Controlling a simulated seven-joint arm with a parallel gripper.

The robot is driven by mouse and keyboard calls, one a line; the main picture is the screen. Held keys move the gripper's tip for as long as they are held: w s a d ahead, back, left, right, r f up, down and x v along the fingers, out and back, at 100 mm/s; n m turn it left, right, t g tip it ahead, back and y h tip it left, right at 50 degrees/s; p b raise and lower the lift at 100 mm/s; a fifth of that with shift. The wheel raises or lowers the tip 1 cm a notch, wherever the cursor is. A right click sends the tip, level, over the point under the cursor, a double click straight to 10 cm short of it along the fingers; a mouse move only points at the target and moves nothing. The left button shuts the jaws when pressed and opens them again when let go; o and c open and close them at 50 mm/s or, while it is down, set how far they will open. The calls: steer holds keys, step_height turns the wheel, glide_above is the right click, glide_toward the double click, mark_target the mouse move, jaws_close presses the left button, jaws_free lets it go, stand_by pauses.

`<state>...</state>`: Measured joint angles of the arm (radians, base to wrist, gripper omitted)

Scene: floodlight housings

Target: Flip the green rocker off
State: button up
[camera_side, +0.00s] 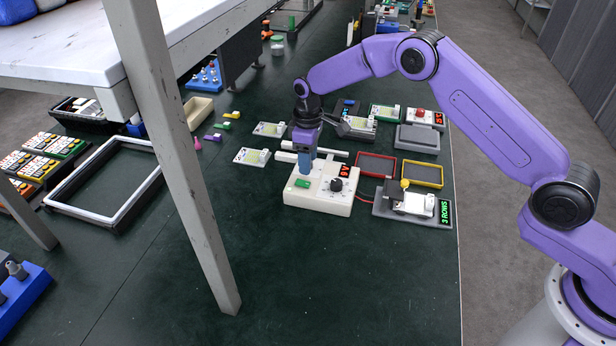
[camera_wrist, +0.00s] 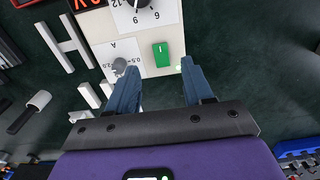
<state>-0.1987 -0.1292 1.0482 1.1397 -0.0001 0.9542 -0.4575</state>
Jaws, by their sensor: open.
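The green rocker (camera_side: 303,183) sits on top of a white supply box (camera_side: 325,203), at its left part. In the wrist view the rocker (camera_wrist: 161,54) is just beyond my fingertips and roughly between their lines. My gripper (camera_side: 305,172) points down over the back left of the box, close to its top; contact cannot be told. In the wrist view my gripper (camera_wrist: 160,66) has its two blue fingers spread with nothing held. A black dial knob (camera_side: 336,185) and a lit red display (camera_side: 344,171) are on the box. A silver knob (camera_wrist: 119,65) is beside the left fingertip.
White bars (camera_side: 315,149) lie behind the box. A grey unit with a green display (camera_side: 445,212) stands to the right, with red (camera_side: 376,164) and yellow (camera_side: 422,173) trays behind. A table leg (camera_side: 185,170) rises at the left. The green bench in front is clear.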

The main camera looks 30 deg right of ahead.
mark_target(308, 184)
step_height(308, 184, down, 7)
steer(key=shift+r, duration=0.15)
